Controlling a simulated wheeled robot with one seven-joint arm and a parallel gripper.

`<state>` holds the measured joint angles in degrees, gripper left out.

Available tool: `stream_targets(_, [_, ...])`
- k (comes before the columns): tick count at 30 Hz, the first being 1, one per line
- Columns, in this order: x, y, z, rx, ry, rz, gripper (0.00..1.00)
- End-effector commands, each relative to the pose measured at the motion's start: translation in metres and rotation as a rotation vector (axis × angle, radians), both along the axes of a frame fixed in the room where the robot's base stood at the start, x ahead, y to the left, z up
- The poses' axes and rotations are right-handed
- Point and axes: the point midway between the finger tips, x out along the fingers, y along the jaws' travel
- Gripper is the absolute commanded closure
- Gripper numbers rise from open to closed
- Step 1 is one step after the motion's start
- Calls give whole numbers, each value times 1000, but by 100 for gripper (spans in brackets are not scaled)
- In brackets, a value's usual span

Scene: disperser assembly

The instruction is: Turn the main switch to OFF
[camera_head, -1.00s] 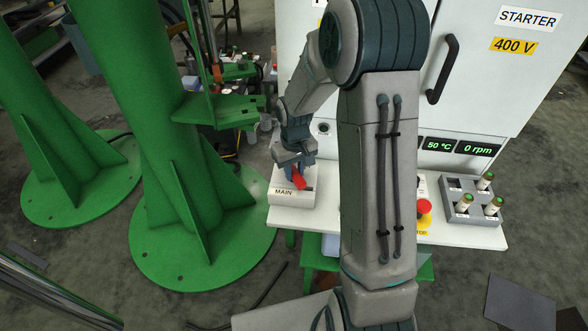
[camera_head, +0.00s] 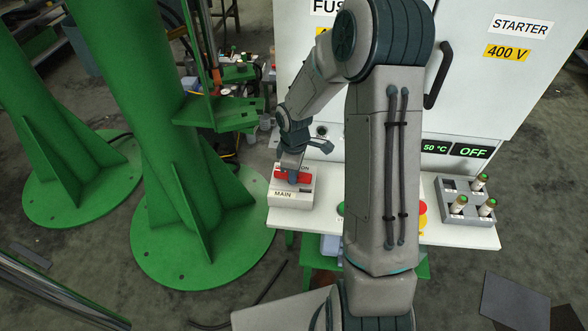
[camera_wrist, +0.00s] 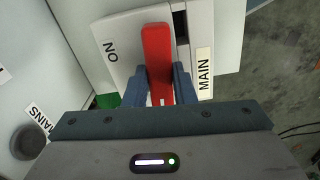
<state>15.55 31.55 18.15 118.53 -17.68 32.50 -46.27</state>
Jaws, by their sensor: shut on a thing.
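The main switch is a light box (camera_head: 291,200) labelled MAIN on the left end of the white shelf, with a red handle (camera_head: 280,174) on its face. In the head view the handle lies crosswise, and lettering ending in ON shows behind it. In the wrist view the red handle (camera_wrist: 157,45) stands between the two blue fingers of my gripper (camera_wrist: 161,78), shut on it. An ON label is at its left and the MAIN label at its right there. My gripper (camera_head: 292,178) partly covers the handle in the head view. The cabinet's right display (camera_head: 472,151) reads OFF.
A red button (camera_head: 422,208) on yellow and a grey rack (camera_head: 465,203) with several green-topped cylinders sit right of my arm on the white shelf (camera_head: 450,236). The cabinet (camera_head: 490,85) stands behind. A green column (camera_head: 130,120) stands left.

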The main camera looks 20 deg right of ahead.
Motion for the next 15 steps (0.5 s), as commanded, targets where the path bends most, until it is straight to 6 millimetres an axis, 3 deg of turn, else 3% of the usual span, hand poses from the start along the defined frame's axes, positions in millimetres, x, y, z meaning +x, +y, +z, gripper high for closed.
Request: stream_targets(15, [2, 0, 1, 1, -5, 124, 99])
